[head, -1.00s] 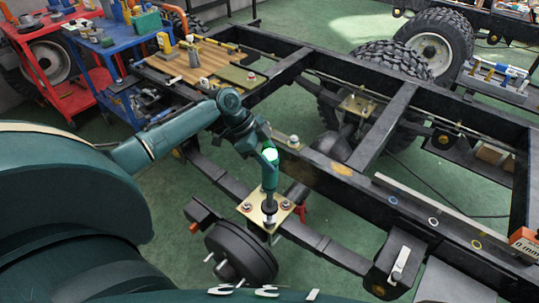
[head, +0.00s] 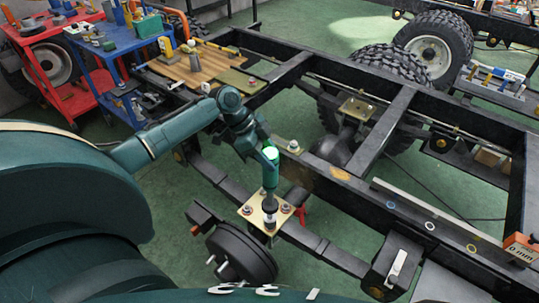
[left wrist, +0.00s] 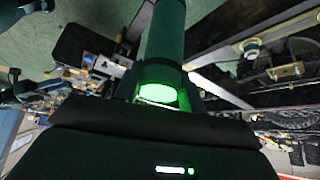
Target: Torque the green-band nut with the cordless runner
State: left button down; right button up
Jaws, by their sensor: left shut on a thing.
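My left gripper (head: 266,143) is shut on the cordless runner (head: 271,178), a teal cylinder with a bright green lit ring. The runner stands nearly upright, its dark and silver socket end pointing down at the brass-coloured plate (head: 257,197). The socket end is at the plate's near part and hides whatever is under it. Nuts (head: 286,209) show at the plate's corners; I cannot make out a green band on any. In the left wrist view the runner (left wrist: 166,45) runs up from the gripper, its green ring glowing. My right gripper is not in view.
The black chassis frame (head: 345,185) crosses the view, with a brake drum (head: 243,252) below the plate. A wooden board (head: 190,66) with parts lies at the back left, near a blue cart (head: 110,68) and a red cart (head: 75,98). Green floor lies between.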

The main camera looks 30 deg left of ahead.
pick_arm(q)
jog(key=shift+r+p, duration=2.35)
jog(key=shift+r, duration=0.4)
jog(key=shift+f, duration=0.1)
